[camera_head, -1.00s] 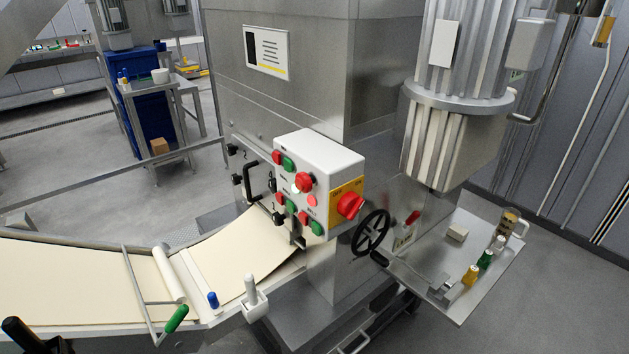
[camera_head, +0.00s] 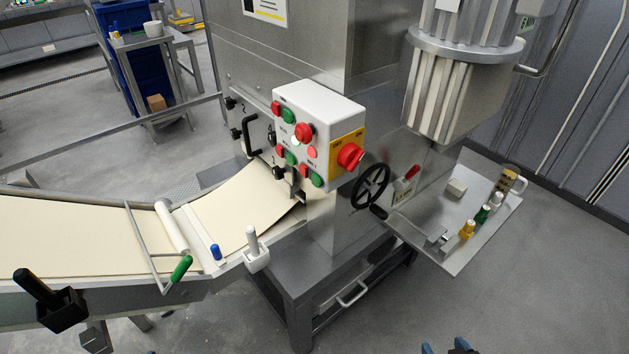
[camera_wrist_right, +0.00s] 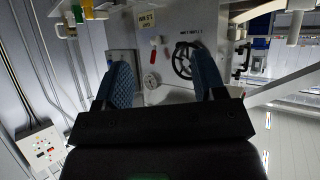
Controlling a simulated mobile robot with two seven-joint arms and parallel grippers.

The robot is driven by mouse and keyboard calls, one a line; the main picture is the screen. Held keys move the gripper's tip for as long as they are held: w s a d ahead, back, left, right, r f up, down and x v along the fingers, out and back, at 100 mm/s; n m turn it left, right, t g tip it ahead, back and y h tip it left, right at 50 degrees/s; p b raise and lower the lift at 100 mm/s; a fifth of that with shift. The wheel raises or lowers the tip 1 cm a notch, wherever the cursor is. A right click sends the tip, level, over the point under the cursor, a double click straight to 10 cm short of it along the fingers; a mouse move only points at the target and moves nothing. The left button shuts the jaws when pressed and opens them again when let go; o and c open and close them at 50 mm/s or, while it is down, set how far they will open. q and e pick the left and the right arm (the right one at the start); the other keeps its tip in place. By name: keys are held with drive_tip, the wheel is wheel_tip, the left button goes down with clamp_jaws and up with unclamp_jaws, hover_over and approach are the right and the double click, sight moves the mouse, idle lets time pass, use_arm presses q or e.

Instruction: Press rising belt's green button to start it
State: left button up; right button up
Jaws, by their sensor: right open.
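A white control box (camera_head: 315,93) on the steel machine carries several red and green buttons. Green buttons sit at its upper left (camera_head: 288,115), middle (camera_head: 291,157) and lower right (camera_head: 317,180). Their labels are too small to read, so I cannot tell which belongs to the rising belt. The pale belt (camera_head: 240,207) slopes up to the machine below the box. My right gripper (camera_head: 445,349) just shows its blue fingertips at the bottom edge, well below and right of the box. In the right wrist view my right gripper (camera_wrist_right: 162,78) is open and empty. My left gripper is out of view.
A red switch (camera_head: 350,156) on a yellow plate and a black handwheel (camera_head: 370,187) stick out beside the box. A steel shelf (camera_head: 455,222) with small bottles juts out at right. Floor (camera_head: 520,300) in front of the shelf is clear.

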drive_tip(key=shift+w+r, duration=0.15)
drive_tip(key=shift+w, duration=0.1)
